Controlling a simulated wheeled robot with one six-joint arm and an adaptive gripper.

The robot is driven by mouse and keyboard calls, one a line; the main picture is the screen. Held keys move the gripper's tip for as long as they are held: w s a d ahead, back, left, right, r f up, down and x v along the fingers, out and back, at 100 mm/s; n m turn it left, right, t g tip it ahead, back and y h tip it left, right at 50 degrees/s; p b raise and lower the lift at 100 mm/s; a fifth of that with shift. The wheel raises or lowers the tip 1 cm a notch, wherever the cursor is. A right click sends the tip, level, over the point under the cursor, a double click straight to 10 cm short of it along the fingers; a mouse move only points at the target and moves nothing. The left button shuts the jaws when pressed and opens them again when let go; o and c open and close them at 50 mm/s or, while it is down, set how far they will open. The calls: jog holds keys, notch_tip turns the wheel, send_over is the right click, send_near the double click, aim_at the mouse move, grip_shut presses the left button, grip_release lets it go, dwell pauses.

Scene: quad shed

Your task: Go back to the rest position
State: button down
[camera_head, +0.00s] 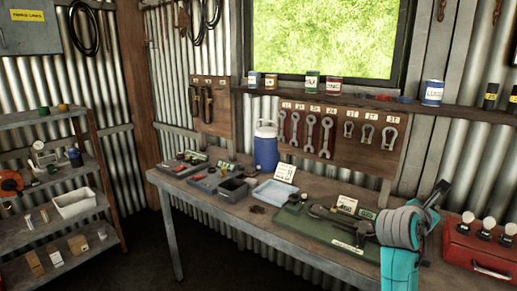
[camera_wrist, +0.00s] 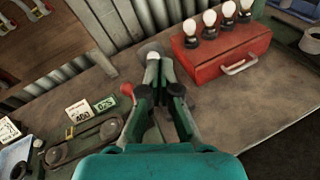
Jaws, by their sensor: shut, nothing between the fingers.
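My gripper (camera_wrist: 156,68) is shut and empty in the wrist view, its two fingers meeting at the tips above the workbench (camera_wrist: 225,115). A pale round thing shows just beyond the fingertips; I cannot tell what it is. In the head view my gripper (camera_head: 440,192) is at the right, above the bench (camera_head: 235,212), between the green tray and the red toolbox. My teal wrist hides part of the bench there.
A red toolbox (camera_head: 468,246) with several white bulbs stands at the right. A green tray (camera_head: 300,226) with tools lies left of my arm. A blue jug (camera_head: 265,148) and a pale blue tray (camera_head: 272,194) stand farther left. Wrenches hang on a board (camera_head: 340,150) behind.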

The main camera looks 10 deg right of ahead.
jog(key=s+a+f+m+t+y, duration=0.1)
jog(key=a+f+t+y, duration=0.1)
jog(key=a+f, duration=0.55)
jog(key=a+f+m+t+y, duration=0.15)
jog(key=a+f, duration=0.25)
jog(key=f, duration=0.6)
jog(key=s+a+f+m+t+y, duration=0.2)
jog(key=s+a+f+t+y, duration=0.2)
jog(key=s+a+f, duration=0.65)
jog(key=s+a+f+m+y, duration=0.4)
jog(key=s+a+m, duration=0.2)
jog(key=s+a, duration=0.75)
jog(key=s+a+r+m+y, duration=0.1)
jog(key=s+a+r+m, duration=0.1)
jog(key=s, duration=0.6)
jog(key=s+a+r+m+t+y, duration=0.1)
jog(key=s+a+r+m+y, duration=0.1)
jog(key=s+r+m, duration=0.2)
jog(key=s+m, duration=0.3)
jog(key=s, duration=0.2)
jog(key=shift+s, duration=0.15)
